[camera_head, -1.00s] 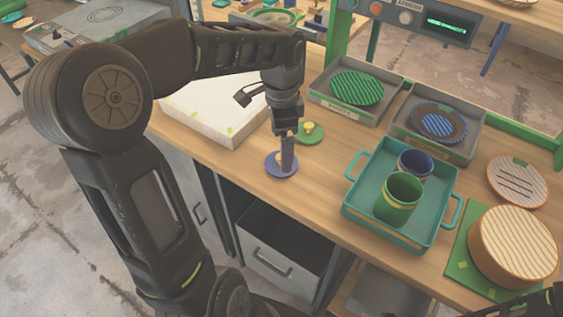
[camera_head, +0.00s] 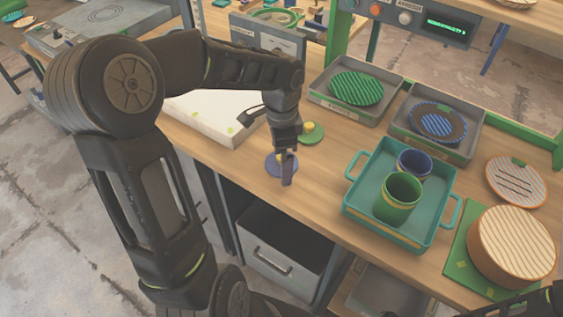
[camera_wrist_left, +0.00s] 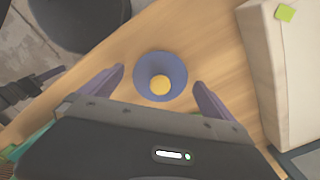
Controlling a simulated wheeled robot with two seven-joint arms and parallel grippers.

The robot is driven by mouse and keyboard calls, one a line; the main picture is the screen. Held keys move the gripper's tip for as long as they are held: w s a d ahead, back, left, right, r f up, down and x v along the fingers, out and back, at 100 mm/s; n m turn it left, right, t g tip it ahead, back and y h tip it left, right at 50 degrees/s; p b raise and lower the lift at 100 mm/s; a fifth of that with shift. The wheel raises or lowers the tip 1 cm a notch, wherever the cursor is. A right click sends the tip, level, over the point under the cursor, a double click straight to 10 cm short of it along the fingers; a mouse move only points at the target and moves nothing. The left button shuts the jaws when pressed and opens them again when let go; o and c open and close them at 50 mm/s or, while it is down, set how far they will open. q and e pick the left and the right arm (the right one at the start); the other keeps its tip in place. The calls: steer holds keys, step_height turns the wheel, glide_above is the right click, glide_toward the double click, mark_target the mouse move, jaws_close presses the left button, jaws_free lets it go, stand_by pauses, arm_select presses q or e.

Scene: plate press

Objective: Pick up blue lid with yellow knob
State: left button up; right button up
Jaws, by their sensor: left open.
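The blue lid (camera_head: 273,165) lies on the wooden table near its front edge, partly hidden behind my left gripper in the head view. The left wrist view shows the lid (camera_wrist_left: 144,68) with its round yellow knob (camera_wrist_left: 161,85).
A green lid with a yellow knob (camera_head: 311,132) lies just behind. A white block (camera_head: 215,112) stands to the left. A teal tray (camera_head: 352,208) holds a green cup (camera_head: 399,198) and a blue cup (camera_head: 414,163) to the right. Two grey trays stand behind.

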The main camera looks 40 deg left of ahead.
arm_select(q)
steer(key=shift+c, duration=0.2)
steer(key=c, duration=1.4)
